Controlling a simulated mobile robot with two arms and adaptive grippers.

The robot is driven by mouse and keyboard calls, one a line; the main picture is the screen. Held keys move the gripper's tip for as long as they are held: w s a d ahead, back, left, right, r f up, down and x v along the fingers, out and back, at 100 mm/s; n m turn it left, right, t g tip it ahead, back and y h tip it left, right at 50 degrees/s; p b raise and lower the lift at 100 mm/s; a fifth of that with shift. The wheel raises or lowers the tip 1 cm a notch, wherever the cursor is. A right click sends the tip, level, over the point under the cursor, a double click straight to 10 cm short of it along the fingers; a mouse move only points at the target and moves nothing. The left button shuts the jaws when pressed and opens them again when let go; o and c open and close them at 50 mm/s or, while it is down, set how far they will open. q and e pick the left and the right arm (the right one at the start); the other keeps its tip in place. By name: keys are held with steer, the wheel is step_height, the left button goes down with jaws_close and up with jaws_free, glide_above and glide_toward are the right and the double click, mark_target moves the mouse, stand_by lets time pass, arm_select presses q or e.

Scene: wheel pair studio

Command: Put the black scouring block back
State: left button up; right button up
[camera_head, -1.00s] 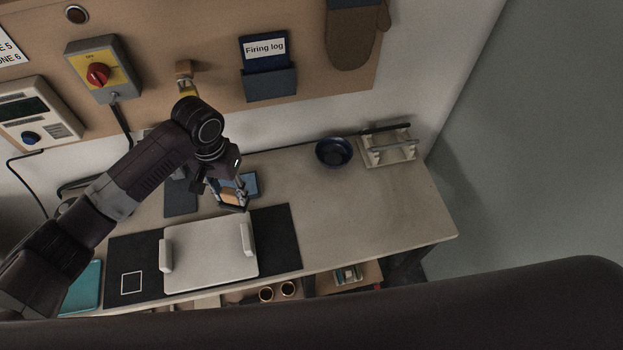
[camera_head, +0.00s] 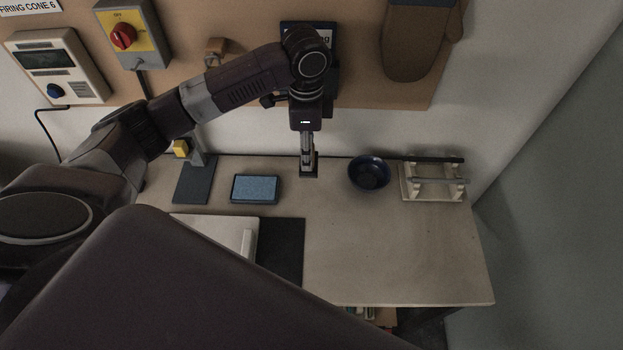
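My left gripper (camera_head: 308,166) hangs above the back of the worktop, between the blue block-like item and the blue bowl, pointing down. It shows nearly edge-on, with a small dark shape at the fingertips. I cannot tell whether that is the black scouring block or only the finger pads. No black scouring block can be made out clearly elsewhere. A blue rectangular item (camera_head: 255,188) with a dark rim lies left of the gripper, apart from it. My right gripper is not in view.
A dark blue bowl (camera_head: 369,174) and a pale wooden rack (camera_head: 417,190) stand to the right. A stand on a dark base (camera_head: 193,180) is at the left, near a yellow piece (camera_head: 181,148). A black mat (camera_head: 283,250) lies in front. The worktop's right front (camera_head: 390,250) is clear.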

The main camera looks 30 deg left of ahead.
arm_select(q)
step_height(320, 180, down, 12)
steer(key=shift+w+d+r+p, duration=0.1)
steer(key=shift+p, duration=0.5)
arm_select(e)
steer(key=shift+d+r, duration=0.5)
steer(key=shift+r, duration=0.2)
arm_select(q)
steer(key=o, duration=1.2)
steer(key=shift+o, duration=0.2)
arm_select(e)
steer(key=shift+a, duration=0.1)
arm_select(q)
steer(key=shift+r, duration=0.15)
step_height(320, 180, up, 12)
steer(key=shift+f+b, duration=0.1)
steer(key=shift+b, duration=0.6)
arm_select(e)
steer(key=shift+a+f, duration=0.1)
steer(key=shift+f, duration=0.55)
